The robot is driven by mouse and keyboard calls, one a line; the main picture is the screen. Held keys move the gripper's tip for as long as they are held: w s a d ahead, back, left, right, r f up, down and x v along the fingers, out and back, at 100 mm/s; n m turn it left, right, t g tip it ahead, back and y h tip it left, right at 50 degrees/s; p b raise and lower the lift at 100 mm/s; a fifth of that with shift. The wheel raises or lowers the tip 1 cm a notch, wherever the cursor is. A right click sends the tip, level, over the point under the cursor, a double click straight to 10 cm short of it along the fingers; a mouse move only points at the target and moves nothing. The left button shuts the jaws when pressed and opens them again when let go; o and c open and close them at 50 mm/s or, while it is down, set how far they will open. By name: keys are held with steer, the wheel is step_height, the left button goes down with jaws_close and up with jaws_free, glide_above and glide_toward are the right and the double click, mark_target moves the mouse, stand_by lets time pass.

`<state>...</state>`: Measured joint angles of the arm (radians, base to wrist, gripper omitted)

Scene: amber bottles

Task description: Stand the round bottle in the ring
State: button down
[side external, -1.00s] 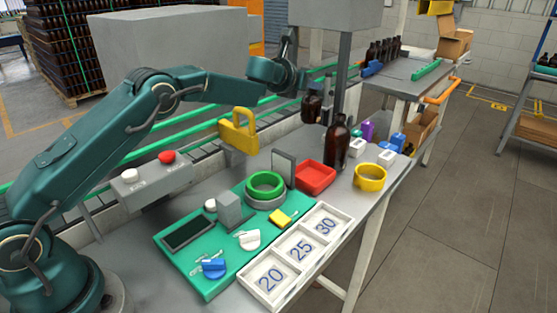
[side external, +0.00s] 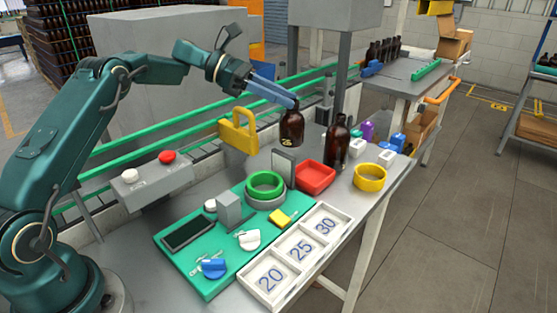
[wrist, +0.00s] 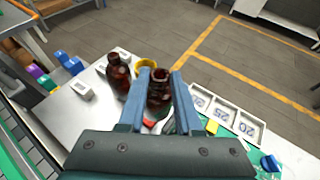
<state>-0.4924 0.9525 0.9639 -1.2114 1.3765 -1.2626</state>
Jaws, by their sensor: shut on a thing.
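My gripper (side external: 293,103) is shut on the neck of a squat brown round bottle (side external: 291,129). In the wrist view the round bottle (wrist: 159,98) shows between my two blue fingers (wrist: 160,78). The bottle looks upright, left of a taller brown bottle (side external: 336,142) standing on the table. I cannot tell whether its base clears the surface. A yellow ring (side external: 370,177) lies on the table at the right, away from the held bottle and empty. A green ring (side external: 265,183) sits on a grey round base on the green board.
A red tray (side external: 315,177) lies between the green ring and the yellow ring. A grey post (side external: 340,85) rises behind the taller bottle. A yellow handled block (side external: 238,130) stands left of the held bottle. A white numbered tray (side external: 342,222) lies at the front edge.

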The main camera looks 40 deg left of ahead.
steer(key=s+m+g+h, duration=0.2)
steer(key=s+m+g, duration=0.2)
steer(key=s, duration=0.4)
step_height(320, 180, down, 8)
steer(key=shift+s+d, duration=0.15)
steer(key=shift+s, duration=0.1)
steer(key=shift+f, duration=0.15)
steer(key=c, duration=0.6)
jaws_free()
